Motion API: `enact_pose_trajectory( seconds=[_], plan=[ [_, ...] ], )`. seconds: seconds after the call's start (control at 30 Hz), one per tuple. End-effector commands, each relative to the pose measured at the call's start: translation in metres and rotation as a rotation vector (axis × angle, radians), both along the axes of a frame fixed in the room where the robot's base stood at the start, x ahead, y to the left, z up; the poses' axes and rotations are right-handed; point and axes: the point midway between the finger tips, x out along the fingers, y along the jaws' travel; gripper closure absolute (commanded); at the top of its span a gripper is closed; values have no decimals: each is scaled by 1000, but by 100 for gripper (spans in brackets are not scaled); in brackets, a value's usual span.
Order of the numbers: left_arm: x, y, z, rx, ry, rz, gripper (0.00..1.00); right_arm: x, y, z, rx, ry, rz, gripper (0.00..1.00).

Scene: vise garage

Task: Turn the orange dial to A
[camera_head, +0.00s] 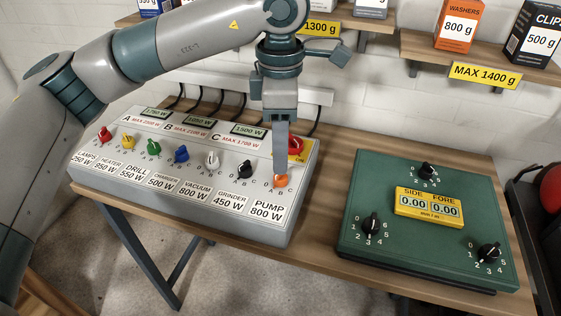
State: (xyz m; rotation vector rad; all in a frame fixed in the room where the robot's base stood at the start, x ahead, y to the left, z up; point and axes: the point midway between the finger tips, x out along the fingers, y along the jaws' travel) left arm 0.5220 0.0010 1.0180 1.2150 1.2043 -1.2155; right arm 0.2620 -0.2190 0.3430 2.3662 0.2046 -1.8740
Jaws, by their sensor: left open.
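The orange dial (281,181) is small and sits at the right end of the grey power panel (275,228), above the "PUMP 800 W" label (268,208). My left gripper (281,168) points straight down over the dial. Its fingers reach to the dial's top and partly hide it. The left gripper is open, but I cannot tell whether its fingers stand around the dial or just above it. The dial's pointer and the letter it faces are too small and covered to read. My right gripper is not in view.
A red switch (296,144) marked ON is close behind the fingers. A black dial (245,169) and other coloured dials line the panel to the left. A green board (400,255) with black knobs lies to the right. Shelves with boxes (460,24) are behind.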

Motion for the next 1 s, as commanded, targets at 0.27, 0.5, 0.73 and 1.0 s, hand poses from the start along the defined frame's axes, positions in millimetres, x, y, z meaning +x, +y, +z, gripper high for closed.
enact_pose_trajectory(
  seconds=[0.27, 0.5, 0.73, 1.0],
  plan=[
    [0, 0, 58, 0, -4, 1, 59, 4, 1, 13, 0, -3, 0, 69],
    [0, 0, 100, -1, -3, 1, 59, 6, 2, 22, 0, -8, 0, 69],
    [0, 0, 118, 0, -1, -1, 59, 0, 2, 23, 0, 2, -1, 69],
    [0, 0, 121, 0, 0, -1, 59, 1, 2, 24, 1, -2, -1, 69]
  ],
)
